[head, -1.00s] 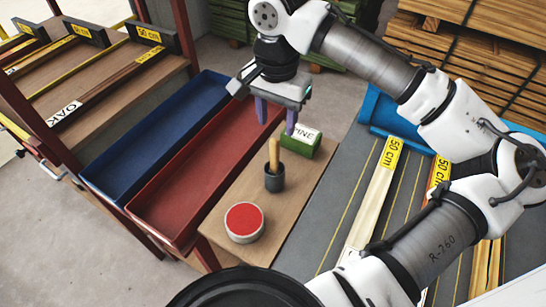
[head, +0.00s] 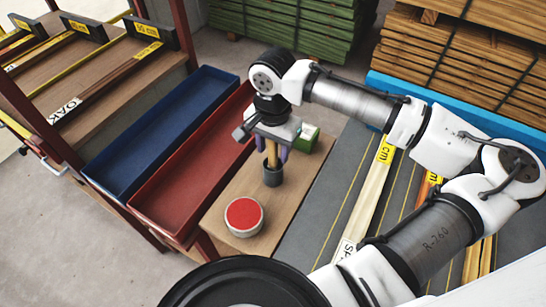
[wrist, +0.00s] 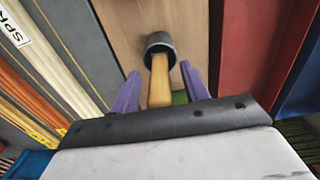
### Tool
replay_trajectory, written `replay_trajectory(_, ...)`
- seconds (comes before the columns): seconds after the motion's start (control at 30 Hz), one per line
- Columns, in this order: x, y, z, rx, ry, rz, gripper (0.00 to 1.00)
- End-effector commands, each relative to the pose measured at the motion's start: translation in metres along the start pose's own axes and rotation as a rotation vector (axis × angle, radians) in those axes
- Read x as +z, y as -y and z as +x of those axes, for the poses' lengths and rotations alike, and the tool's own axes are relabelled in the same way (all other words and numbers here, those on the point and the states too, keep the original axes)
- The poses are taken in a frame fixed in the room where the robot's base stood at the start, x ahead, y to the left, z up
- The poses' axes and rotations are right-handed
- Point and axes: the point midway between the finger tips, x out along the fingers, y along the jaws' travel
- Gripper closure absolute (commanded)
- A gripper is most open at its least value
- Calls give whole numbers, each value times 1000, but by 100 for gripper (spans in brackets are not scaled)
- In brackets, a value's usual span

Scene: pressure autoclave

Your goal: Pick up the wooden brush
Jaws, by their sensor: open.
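The wooden brush (head: 272,158) stands upright, its pale handle rising from a dark grey cup (head: 272,175) on a small wooden table. Its lower end is hidden in the cup. My gripper (head: 273,151) is directly above the cup, pointing down. Its two purple fingers are open, one on each side of the handle. In the wrist view, the brush handle (wrist: 159,82) lies between the spread fingers, with a visible gap on both sides. The dark cup (wrist: 160,42) lies beyond the fingertips.
A round tin with a red top (head: 244,215) stands on the table, nearer the front. A green block (head: 306,137) sits just behind my gripper. A red tray (head: 185,178) and a blue tray (head: 150,140) lie to the left. Wooden planks (head: 372,195) lie to the right.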

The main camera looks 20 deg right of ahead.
Motion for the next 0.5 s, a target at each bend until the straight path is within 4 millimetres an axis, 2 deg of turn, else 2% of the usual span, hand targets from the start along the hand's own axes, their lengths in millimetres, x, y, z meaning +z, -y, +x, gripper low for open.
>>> replay_trajectory(0.1,0,0,0,0,0,0,57)
replay_trajectory(0.4,0,0,0,0,0,0,96)
replay_trajectory(0.43,0,0,0,0,0,0,100)
replay_trajectory(0.5,0,0,-1,0,0,0,100)
